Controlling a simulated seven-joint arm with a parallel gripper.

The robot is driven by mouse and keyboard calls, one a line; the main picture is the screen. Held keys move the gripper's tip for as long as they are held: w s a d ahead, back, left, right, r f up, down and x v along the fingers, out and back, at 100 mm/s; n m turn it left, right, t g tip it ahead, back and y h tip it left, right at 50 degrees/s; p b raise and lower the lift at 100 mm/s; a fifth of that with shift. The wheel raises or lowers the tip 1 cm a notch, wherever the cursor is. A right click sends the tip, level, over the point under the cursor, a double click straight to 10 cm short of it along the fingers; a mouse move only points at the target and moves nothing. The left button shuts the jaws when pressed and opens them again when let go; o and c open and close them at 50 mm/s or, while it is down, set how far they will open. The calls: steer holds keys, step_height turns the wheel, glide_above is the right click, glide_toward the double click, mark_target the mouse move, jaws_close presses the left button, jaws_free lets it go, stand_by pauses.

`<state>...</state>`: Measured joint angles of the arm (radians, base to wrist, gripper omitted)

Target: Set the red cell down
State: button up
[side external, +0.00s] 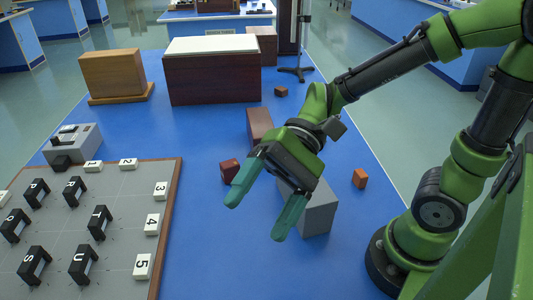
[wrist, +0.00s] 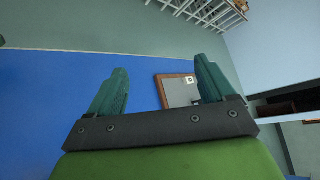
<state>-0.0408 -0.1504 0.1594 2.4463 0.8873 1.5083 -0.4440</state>
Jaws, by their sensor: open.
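My gripper (side external: 256,218) is open above the blue bench, with its two teal fingers spread and nothing between them. In the wrist view the fingers (wrist: 160,70) are also apart and empty. A small dark red cube (side external: 229,171) lies on the bench just behind the left finger in the side view, apart from it as far as I can tell. No red cell shows in the wrist view.
A grey board (side external: 125,200) with black lettered holders and white number tiles lies at left. A grey instrument (side external: 80,142) stands behind it. A grey block (side external: 318,213) and a reddish-brown block (side external: 260,125) stand near my gripper. An orange-brown cube (side external: 360,178) lies to the right.

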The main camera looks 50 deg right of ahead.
steer(key=w+d+r+n+t+h, duration=0.1)
steer(key=d+t+h, duration=0.7)
steer(key=d, duration=1.2)
steer(key=w+n+h, duration=0.1)
steer(key=w+h, duration=0.1)
steer(key=h, duration=0.1)
steer(key=shift+t, duration=0.4)
